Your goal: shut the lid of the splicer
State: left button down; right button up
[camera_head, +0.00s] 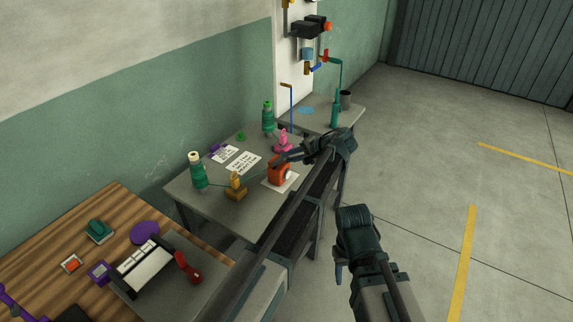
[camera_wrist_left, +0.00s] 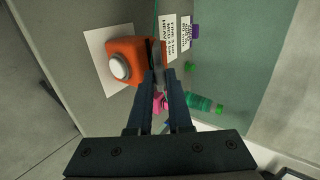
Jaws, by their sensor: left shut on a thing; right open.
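The splicer (camera_head: 274,175) is an orange block with a round white knob on its side. It sits on a white sheet on the grey table, and it also shows in the left wrist view (camera_wrist_left: 124,48). My left gripper (camera_head: 280,160) reaches in from the right to the top of the splicer. In the left wrist view its fingers (camera_wrist_left: 161,75) are closed on a thin dark piece, the lid (camera_wrist_left: 155,50), at the splicer's edge. The fingers hide part of the lid, so its exact angle is unclear. My right gripper (camera_head: 340,270) hangs away from the table, open and empty.
Green spools (camera_head: 197,172) and (camera_head: 268,120), a yellow guide (camera_head: 236,184) and a pink piece (camera_head: 283,141) stand around the splicer. Printed cards (camera_head: 243,162) lie behind it. A wooden bench (camera_head: 110,210) is at left. The floor at right is clear.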

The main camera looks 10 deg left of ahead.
pick_arm(q)
jog(key=f+y+b, duration=0.2)
jog(key=b, duration=0.3)
jog(key=d+f+t+y+b, duration=0.1)
jog(key=y+b, duration=0.1)
jog(key=b, duration=0.3)
jog(key=shift+s+d+f, duration=0.15)
jog(key=shift+d+f, duration=0.05)
jog(key=shift+f, duration=0.15)
jog(key=shift+t+y+b, duration=0.4)
jog(key=shift+y+b, duration=0.3)
jog(key=shift+b, duration=0.4)
jog(key=c, duration=0.8)
grip_release()
jog(key=shift+c, duration=0.2)
jog(key=shift+s+d, duration=0.1)
